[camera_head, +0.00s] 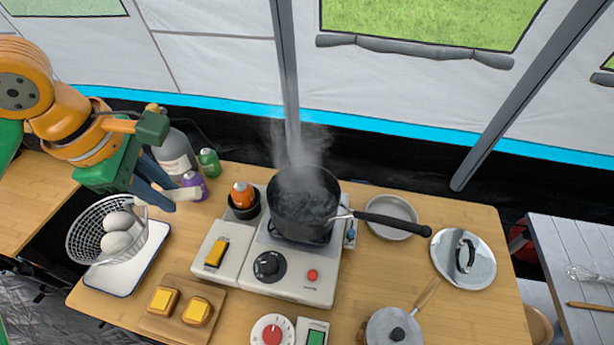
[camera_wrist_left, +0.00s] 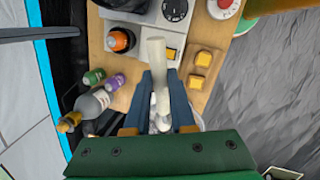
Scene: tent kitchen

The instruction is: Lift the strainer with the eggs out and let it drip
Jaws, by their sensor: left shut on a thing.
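My left gripper (camera_head: 165,192) is shut on the pale handle of the wire strainer (camera_head: 85,226), which is at the left of the table. White eggs (camera_head: 116,242) lie in its basket. The basket is tilted and overlaps the white tray (camera_head: 148,262); I cannot tell whether it touches the tray or hangs above it. In the left wrist view the handle (camera_wrist_left: 157,55) runs out between the blue fingers, and the eggs show only partly between them. The dark pot (camera_head: 304,215) stands on the burner, steaming, with dark liquid in it. My right gripper is not in view.
Bottles (camera_head: 209,162) stand behind the gripper, and an orange-topped bottle in a dark cup (camera_head: 243,200) lies between strainer and pot. A board with toast (camera_head: 178,306) is in front.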

